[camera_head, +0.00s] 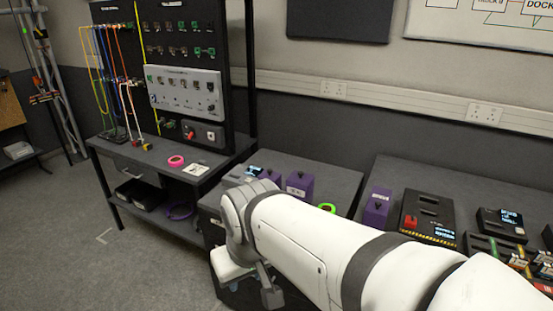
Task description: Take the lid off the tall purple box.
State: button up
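Several purple boxes stand on the dark benches. One purple box (300,185) with a dark knob on top and a pale label stands just behind my arm. Another purple box (268,174) is to its left, partly hidden. A third purple box (377,208), with a dark top piece, stands on the right bench. I cannot tell for certain which is the tall one; those with dark tops look closed. My gripper (266,288) hangs low in front of the middle bench, well apart from the boxes. Its fingers are mostly hidden by my wrist and arm.
A black device (428,217) with a red part and screen sits on the right bench. A tool board (180,75) stands behind the left table (140,156). Floor at left is clear.

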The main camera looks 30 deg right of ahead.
aim_at(298, 177)
jog(key=z, duration=0.65)
jog(key=i, duration=1.1)
jog(key=z, duration=0.45)
jog(key=k, duration=0.9)
jog(key=z, duration=0.15)
jog(key=i, duration=0.9)
jog(key=u, duration=0.1)
